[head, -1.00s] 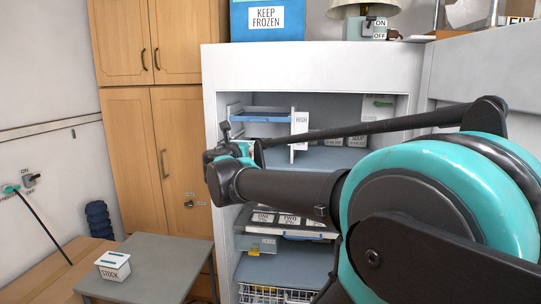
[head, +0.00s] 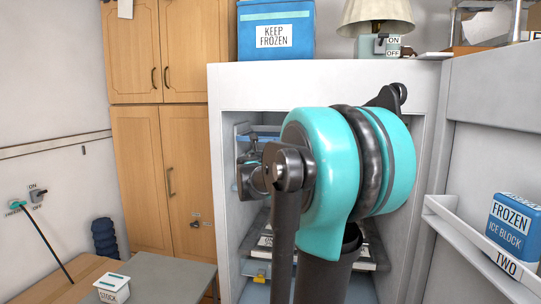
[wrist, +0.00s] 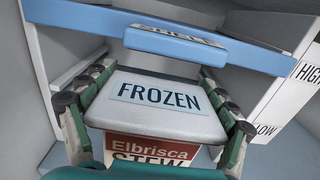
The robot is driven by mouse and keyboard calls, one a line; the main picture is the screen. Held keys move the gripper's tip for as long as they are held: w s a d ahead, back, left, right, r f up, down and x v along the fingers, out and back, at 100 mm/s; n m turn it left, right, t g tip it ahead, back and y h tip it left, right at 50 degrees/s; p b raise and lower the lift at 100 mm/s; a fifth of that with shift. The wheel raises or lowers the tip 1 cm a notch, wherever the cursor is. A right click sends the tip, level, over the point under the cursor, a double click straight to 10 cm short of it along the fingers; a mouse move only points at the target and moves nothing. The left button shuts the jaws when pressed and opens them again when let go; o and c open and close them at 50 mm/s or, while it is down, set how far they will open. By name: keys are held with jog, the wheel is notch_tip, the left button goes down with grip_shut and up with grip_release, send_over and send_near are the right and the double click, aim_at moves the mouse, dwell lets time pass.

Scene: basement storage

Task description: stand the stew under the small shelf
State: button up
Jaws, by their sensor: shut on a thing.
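The stew (wrist: 150,125) is a box with a white lid marked FROZEN and a red front reading Elbrisca STEW in the wrist view. My gripper (wrist: 155,112) is shut on it, one finger along each side. The small shelf (wrist: 205,50), with a blue front edge and a label, spans the picture just beyond and above the lid. Whether the stew's far edge lies beneath it I cannot tell. In the head view my gripper (head: 250,172) is inside the white freezer's left part, below the small shelf (head: 262,133); the stew is hidden there by my arm.
White dividers marked HIGH (wrist: 308,68) and LOW stand right of the small shelf. The freezer's side wall (wrist: 35,85) is close on the left. The open door at right holds a blue ice block (head: 508,228). A stock box (head: 112,290) stands on the grey table.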

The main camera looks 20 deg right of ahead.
jog(key=w+d, duration=0.1)
jog(key=w+d+f, duration=0.1)
jog(key=w, duration=0.1)
jog(key=w+d, duration=0.1)
jog(key=shift+w+f, duration=0.2)
jog(key=shift+f, duration=0.1)
jog(key=o, duration=1.7)
jog(key=shift+o, duration=0.2)
jog(key=v, duration=1.2)
